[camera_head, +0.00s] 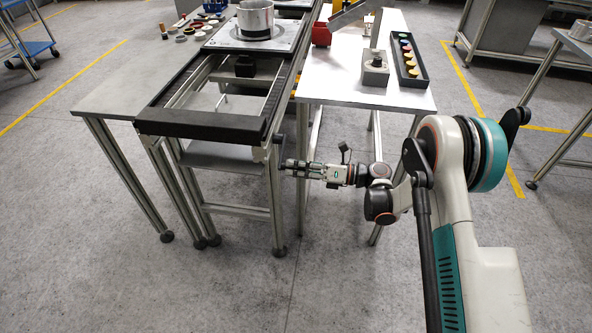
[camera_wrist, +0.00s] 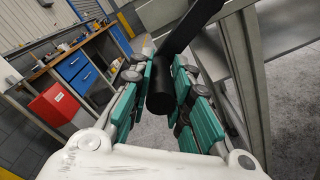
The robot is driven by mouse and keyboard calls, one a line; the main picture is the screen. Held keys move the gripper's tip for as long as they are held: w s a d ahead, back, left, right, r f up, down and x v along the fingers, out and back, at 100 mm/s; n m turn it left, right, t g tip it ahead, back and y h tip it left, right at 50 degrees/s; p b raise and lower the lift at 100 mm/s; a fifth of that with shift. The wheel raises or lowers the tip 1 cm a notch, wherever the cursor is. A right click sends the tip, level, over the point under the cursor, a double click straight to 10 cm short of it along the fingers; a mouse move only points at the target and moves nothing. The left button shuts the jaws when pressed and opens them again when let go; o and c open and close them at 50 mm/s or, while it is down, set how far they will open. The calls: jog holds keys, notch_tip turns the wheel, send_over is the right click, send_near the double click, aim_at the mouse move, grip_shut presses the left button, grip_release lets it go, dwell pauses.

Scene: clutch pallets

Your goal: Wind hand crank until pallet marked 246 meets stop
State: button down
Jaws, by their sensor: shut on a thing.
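A pallet (camera_head: 222,44), a light plate carrying a metal pot (camera_head: 256,22), sits on the conveyor rails towards the far end. I cannot read any number on it. The black stop bar (camera_head: 200,125) crosses the near end of the rails, with a long open gap between it and the pallet. My gripper (camera_head: 284,164) is at the conveyor's near right corner, below rail height. In the wrist view my gripper (camera_wrist: 165,65) has its teal fingers on both sides of the black crank handle (camera_wrist: 160,95), shut on it. The crank arm (camera_wrist: 196,27) runs up and right from the handle.
A white side table (camera_head: 340,88) stands right of the conveyor, holding a grey block (camera_head: 375,72) and a black tray (camera_head: 408,62) of coloured pieces. A grey table (camera_head: 115,100) adjoins on the left. Conveyor and table legs stand close to my gripper. The front floor is clear.

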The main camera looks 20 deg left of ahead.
jog(key=shift+s+r, duration=0.35)
jog(key=shift+r, duration=0.55)
jog(key=c, duration=1.4)
grip_release()
jog(key=shift+c, duration=0.2)
jog(key=shift+s+r, duration=0.1)
jog(key=shift+f, duration=0.2)
jog(key=shift+w+d, duration=0.25)
jog(key=shift+d, duration=0.2)
jog(key=v, duration=1.1)
